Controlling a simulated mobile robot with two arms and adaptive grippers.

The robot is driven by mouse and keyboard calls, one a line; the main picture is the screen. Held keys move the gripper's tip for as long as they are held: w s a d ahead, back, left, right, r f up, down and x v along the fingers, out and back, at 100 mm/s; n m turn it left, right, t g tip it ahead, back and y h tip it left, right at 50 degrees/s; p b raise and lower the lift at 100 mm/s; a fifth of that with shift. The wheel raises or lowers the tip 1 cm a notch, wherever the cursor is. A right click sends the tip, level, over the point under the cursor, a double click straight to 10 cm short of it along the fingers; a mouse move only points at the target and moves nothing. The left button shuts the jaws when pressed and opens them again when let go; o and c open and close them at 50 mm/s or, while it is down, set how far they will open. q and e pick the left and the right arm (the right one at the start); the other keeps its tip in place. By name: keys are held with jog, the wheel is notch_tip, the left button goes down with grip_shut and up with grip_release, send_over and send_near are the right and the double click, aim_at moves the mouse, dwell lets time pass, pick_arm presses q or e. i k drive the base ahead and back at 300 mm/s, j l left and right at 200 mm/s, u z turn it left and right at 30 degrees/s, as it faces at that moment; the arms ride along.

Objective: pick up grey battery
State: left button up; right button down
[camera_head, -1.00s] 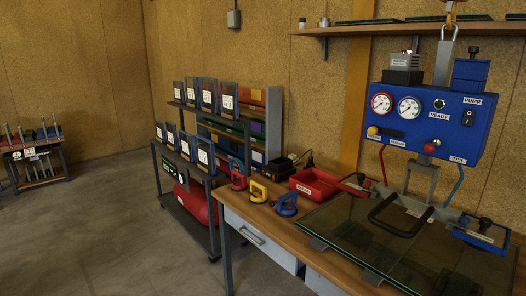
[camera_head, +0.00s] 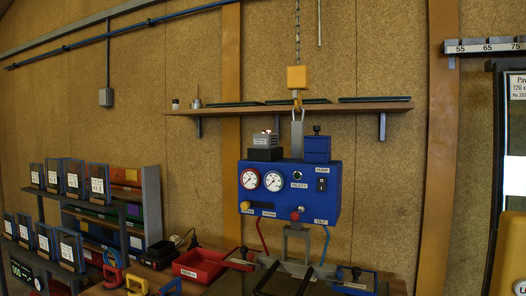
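A grey block (camera_head: 266,140) with a pale label and a small red light on top sits on a dark base, on the top left of the blue pump unit (camera_head: 285,198). It looks like the grey battery, but its label is too small to read. The blue pump unit hangs from a hook and chain above the bench, with two dials on its front. Neither of my grippers shows in the head view.
A red tray (camera_head: 202,266), a black device (camera_head: 160,253) with a cable and suction cups, including a red one (camera_head: 113,268), stand on the bench. A wooden shelf (camera_head: 365,107) runs behind the unit. A rack of framed panels (camera_head: 98,186) stands left.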

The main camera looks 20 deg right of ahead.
aim_at(264, 140)
jog(key=i+j+z, duration=0.1)
jog(key=z, duration=0.25)
jog(key=i+j+z, duration=0.1)
jog(key=z, duration=0.25)
jog(key=j+z, duration=0.15)
jog(key=z, duration=0.2)
jog(key=i, duration=0.05)
